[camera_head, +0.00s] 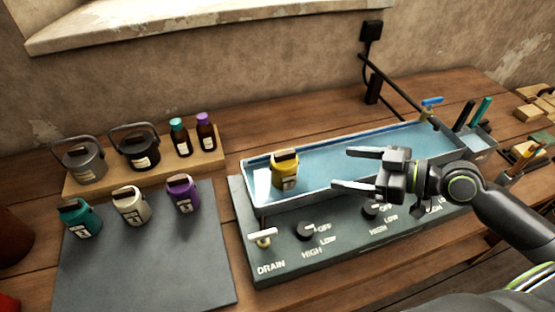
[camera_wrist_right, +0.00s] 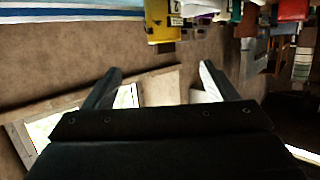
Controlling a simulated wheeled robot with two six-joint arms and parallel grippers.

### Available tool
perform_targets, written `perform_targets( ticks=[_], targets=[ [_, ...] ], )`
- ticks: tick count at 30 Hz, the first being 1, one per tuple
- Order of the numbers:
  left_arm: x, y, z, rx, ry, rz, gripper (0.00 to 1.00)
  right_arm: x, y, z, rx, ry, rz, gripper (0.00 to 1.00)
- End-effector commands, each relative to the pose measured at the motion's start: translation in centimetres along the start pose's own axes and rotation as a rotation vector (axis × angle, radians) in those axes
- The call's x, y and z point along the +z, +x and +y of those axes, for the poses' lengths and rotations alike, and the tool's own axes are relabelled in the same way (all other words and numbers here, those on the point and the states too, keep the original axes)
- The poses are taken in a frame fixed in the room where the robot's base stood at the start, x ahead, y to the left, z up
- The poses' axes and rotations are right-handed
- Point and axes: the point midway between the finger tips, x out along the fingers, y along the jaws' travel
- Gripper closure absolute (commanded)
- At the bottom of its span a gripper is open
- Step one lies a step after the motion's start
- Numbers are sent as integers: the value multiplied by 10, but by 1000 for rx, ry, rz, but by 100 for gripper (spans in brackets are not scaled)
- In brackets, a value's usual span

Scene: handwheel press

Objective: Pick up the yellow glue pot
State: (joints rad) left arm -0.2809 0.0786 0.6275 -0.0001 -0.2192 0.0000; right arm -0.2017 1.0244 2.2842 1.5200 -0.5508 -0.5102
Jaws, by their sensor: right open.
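The yellow glue pot (camera_head: 285,173) stands upright in the left end of the shallow blue water trough (camera_head: 326,148). It has a pale label and a dark handle on top. My right gripper (camera_head: 342,168) is open and empty, to the right of the pot and apart from it, with its fingers pointing left toward it. In the right wrist view, which appears upside down, the yellow pot (camera_wrist_right: 158,22) shows at the top, beyond the open fingers of the gripper (camera_wrist_right: 161,70). My left gripper is not in view.
Teal (camera_head: 80,219), white (camera_head: 132,206) and purple (camera_head: 184,193) pots stand on a dark mat (camera_head: 150,260). Dark kettles and bottles stand on a wooden board (camera_head: 212,160) behind. A control panel (camera_head: 335,255) with knobs lies before the trough; a blue-handled tap (camera_head: 431,102) is at its right.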

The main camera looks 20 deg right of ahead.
Motion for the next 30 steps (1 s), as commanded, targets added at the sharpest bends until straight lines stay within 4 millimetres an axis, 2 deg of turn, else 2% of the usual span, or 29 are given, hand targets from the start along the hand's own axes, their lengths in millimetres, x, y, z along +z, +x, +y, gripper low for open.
perform_targets(
  ticks=[5, 10, 14, 19, 25, 30],
  targets=[
    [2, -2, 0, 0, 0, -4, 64, -2, 7, 0, 0, 1, 8, 20],
    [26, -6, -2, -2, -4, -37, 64, -2, 21, 0, -1, 2, 8, 20],
    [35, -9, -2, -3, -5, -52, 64, -2, 32, 0, 0, 2, 7, 20],
    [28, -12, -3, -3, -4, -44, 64, -2, 47, 0, 0, 4, 6, 20],
    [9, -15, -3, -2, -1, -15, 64, -3, 66, 0, 0, 3, 6, 20],
    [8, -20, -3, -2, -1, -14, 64, -3, 84, 0, 0, 4, 5, 20]
  ],
)
